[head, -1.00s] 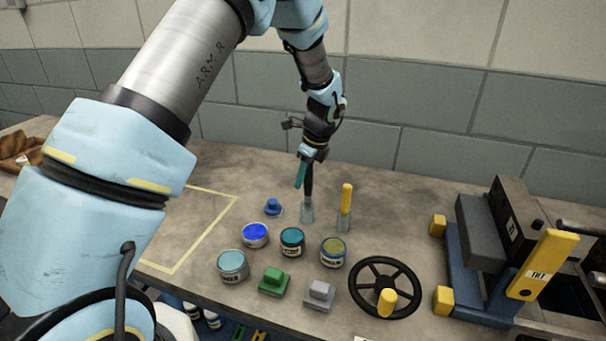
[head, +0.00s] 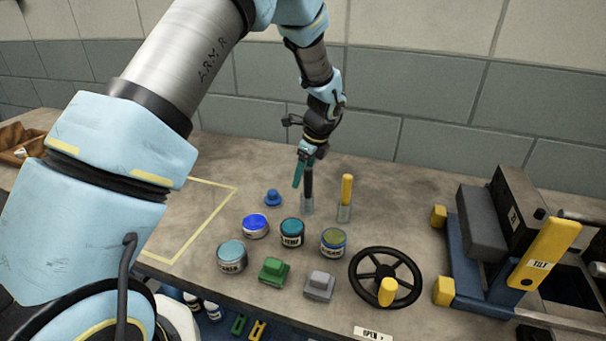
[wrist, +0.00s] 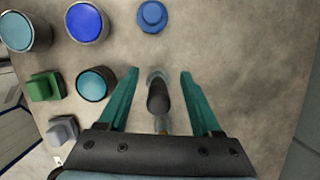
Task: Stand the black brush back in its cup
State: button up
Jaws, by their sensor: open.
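The black brush (head: 309,182) stands upright in a clear cup (head: 307,206) near the middle of the bench. In the wrist view the brush's dark end (wrist: 158,97) shows between the two teal fingers, with the cup's rim (wrist: 154,74) just beyond it. My gripper (head: 303,178) is open around the brush handle. In the wrist view, gaps show between the brush and both fingers of my gripper (wrist: 159,95). The cup's base is hard to make out.
A yellow brush (head: 347,188) stands in a second cup (head: 344,213) close on the right. The taped area at left is clear.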

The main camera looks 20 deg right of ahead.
jog(key=b+v, duration=0.2)
jog(key=v, duration=0.8)
jog(key=shift+r, duration=0.4)
dwell(0.6)
